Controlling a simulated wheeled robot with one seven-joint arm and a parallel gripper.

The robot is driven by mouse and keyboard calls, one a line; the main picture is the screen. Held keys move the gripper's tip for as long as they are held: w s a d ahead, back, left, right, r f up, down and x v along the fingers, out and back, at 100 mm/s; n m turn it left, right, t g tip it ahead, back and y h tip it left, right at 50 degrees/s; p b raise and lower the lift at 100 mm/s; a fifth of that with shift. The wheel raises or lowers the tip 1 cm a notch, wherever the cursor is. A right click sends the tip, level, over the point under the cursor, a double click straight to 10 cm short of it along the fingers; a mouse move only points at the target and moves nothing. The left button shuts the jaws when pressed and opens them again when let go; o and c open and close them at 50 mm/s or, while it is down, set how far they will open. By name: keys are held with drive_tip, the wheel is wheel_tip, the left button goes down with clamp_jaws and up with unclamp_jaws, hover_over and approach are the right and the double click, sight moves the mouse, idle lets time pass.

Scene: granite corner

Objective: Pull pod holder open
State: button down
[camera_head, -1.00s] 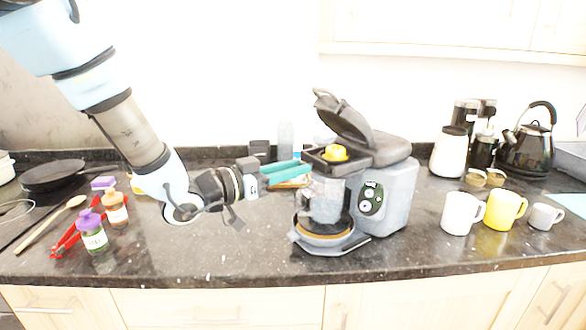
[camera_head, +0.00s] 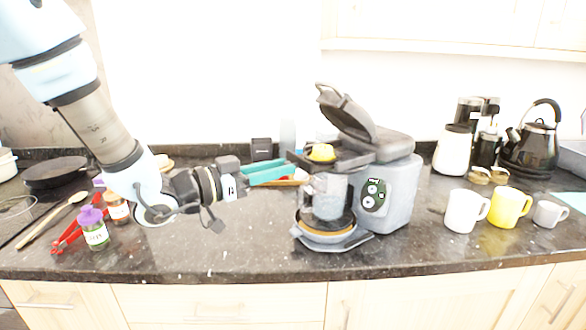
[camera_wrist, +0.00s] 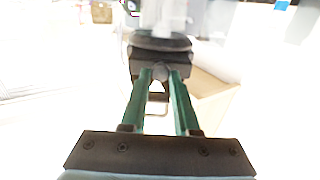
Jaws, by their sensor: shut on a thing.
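The coffee machine (camera_head: 394,190) stands on the counter with its dark lid (camera_head: 345,112) raised. Its dark pod holder (camera_head: 352,160) sticks out leftward from the upper body, with a yellow pod (camera_head: 321,152) on it. My gripper (camera_head: 289,168) reaches in from the left, its teal fingers at the holder's left end. In the wrist view the fingers (camera_wrist: 160,76) converge on a dark part of the holder (camera_wrist: 143,63) and are shut on it. The exact contact is small and washed out. A clear mug (camera_head: 329,198) stands on the machine's base below the holder.
White (camera_head: 460,212), yellow (camera_head: 509,207) and grey (camera_head: 549,214) mugs stand to the right, with a kettle (camera_head: 530,150) behind. Spice jars (camera_head: 93,230), red tongs and a dark pan (camera_head: 55,172) are at left. The front counter between jars and machine is clear.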

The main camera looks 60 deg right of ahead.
drive_tip(key=v, duration=0.3)
drive_tip(key=c, duration=0.6)
unclamp_jaws()
drive_tip(key=shift+c, duration=0.2)
drive_tip(key=b+v, duration=0.3)
drive_tip(key=v, duration=0.7)
drive_tip(key=shift+a, duration=0.35)
